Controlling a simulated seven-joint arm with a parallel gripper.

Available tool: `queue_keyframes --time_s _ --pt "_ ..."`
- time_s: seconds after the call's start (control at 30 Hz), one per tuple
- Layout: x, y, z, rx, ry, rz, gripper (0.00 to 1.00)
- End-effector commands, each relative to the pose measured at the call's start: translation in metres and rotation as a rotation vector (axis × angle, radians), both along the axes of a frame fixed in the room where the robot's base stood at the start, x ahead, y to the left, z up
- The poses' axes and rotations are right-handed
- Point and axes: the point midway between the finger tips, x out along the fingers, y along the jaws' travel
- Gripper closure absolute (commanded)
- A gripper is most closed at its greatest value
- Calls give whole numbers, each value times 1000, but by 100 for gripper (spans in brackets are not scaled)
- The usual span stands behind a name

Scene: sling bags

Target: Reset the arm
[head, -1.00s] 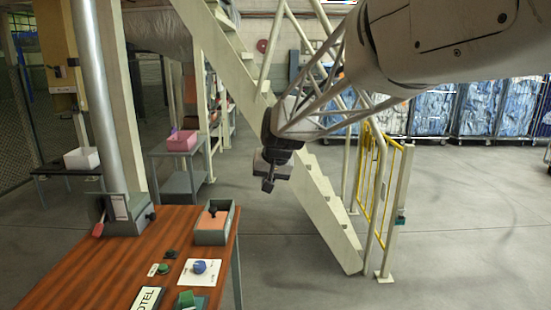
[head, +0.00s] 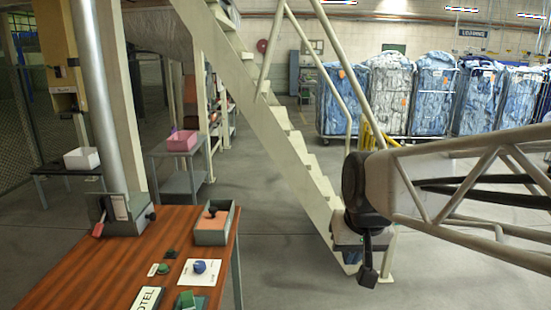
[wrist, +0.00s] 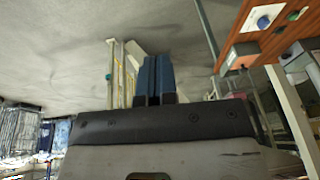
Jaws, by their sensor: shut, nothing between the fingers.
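My gripper (head: 367,274) hangs in the air to the right of the wooden table in the head view, in front of the foot of the stairs. In the wrist view my gripper (wrist: 157,58) shows its two dark blue fingers side by side and touching. Nothing is between them. The arm comes in from the right edge of the head view, low and nearly level, and the gripper points down.
A wooden table (head: 92,262) at the lower left holds a grey box (head: 214,237), a blue knob on a white plate (head: 200,270) and small green items. Stairs (head: 285,140) and a yellow railing stand behind my arm. Blue bagged carts (head: 340,100) line the back. Floor right of the table is clear.

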Motion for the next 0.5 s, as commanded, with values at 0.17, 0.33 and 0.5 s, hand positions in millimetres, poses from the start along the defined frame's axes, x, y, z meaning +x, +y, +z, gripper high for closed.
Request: queue_keyframes --time_s 0.17,0.33,0.5 --pt "-50 -20 -16 -26 15 -19 100" --pt "-89 -33 -32 -47 32 -34 100" --pt "-114 -41 -43 -61 41 -43 100"
